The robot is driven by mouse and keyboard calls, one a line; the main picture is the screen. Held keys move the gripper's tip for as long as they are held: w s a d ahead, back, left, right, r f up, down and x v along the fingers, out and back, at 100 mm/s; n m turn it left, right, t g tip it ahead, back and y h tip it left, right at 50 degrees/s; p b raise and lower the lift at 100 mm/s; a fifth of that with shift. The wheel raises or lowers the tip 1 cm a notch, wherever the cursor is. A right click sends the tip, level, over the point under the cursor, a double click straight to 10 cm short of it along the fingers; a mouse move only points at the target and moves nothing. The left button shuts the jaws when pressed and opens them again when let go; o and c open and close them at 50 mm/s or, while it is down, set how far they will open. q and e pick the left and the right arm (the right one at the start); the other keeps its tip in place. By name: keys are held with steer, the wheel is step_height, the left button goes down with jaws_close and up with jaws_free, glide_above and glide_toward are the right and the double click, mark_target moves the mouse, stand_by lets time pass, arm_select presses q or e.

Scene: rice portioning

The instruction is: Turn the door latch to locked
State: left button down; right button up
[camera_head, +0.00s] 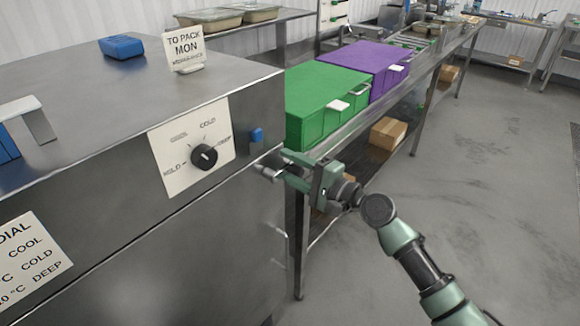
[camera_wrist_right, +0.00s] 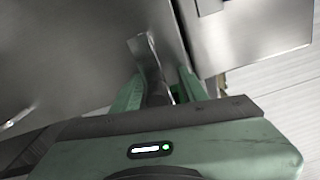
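The door latch (camera_head: 266,172) is a small metal lever at the front right edge of the steel cabinet (camera_head: 235,190), below the dial. My right gripper (camera_head: 284,168) is at the latch, with its green fingers apart. In the right wrist view the metal lever (camera_wrist_right: 145,52) runs between the two fingers (camera_wrist_right: 158,88). I cannot tell whether the fingers press on it or only stand around it. My left gripper is not in view.
Green (camera_head: 318,95) and purple (camera_head: 360,62) boxes stand on the bench behind. The floor (camera_head: 480,150) at the right is mostly clear.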

mark_target(301, 173)
steer(key=shift+f, duration=0.1)
steer(key=shift+s+d+f, duration=0.1)
steer(key=shift+d, duration=0.05)
steer(key=b+v, duration=0.1)
steer(key=v, duration=0.6)
steer(key=shift+s+d, duration=0.2)
